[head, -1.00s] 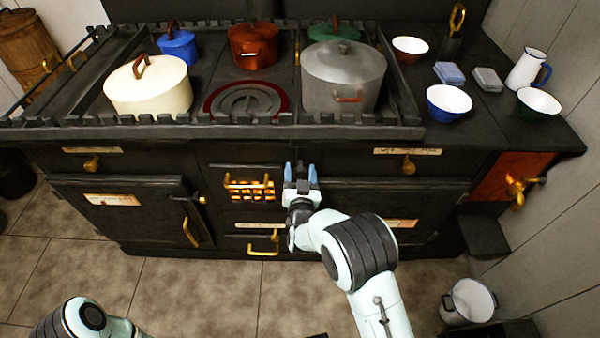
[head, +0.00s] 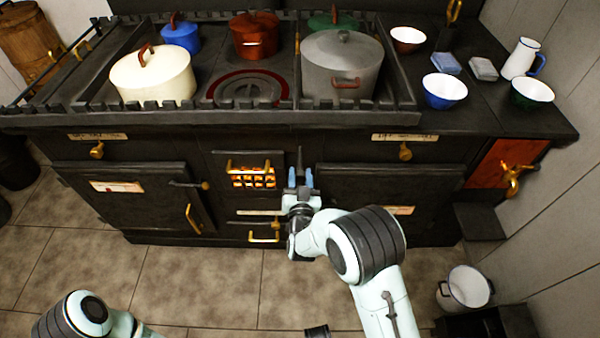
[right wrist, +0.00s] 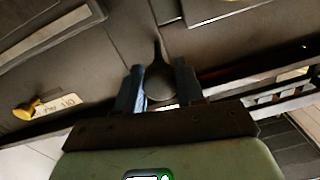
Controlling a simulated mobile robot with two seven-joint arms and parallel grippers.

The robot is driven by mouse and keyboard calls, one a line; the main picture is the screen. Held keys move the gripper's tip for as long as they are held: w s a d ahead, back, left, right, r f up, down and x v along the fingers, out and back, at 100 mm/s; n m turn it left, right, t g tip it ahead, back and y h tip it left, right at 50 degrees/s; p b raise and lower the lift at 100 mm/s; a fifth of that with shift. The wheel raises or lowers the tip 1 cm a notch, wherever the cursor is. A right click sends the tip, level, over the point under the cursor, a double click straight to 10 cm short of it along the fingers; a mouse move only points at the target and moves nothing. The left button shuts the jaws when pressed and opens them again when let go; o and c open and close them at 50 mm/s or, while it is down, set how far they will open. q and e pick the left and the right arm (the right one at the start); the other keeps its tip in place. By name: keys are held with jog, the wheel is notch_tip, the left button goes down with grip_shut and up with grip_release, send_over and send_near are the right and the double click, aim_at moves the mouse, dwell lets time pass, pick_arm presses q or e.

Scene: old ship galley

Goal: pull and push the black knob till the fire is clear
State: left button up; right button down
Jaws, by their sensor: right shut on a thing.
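The black knob (right wrist: 160,88) shows in the right wrist view as a dark ball on a tapering rod. My right gripper (right wrist: 160,86) is shut on it, with a blue-grey finger on either side. In the head view my right gripper (head: 300,182) is in front of the stove, just right of the fire grate, and the dark rod (head: 299,158) runs from it towards the stove front. The fingers hide most of the knob there. The fire (head: 253,181) glows orange-yellow behind dark bars in the grate. My left gripper is out of view.
The black stove (head: 350,152) carries a cream pot (head: 152,80), a grey pot (head: 340,72) and other pots. Brass handles, including one below the grate (head: 264,236), stick out near the right gripper. A white bucket (head: 466,288) stands on the floor at right.

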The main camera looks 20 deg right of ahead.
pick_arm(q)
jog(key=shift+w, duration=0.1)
pick_arm(e)
jog(key=shift+w, duration=0.1)
jog(key=c, duration=0.7)
grip_release()
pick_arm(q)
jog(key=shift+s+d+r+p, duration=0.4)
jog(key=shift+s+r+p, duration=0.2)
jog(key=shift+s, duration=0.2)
pick_arm(e)
jog(key=v, duration=1.3)
jog(key=shift+a, duration=0.1)
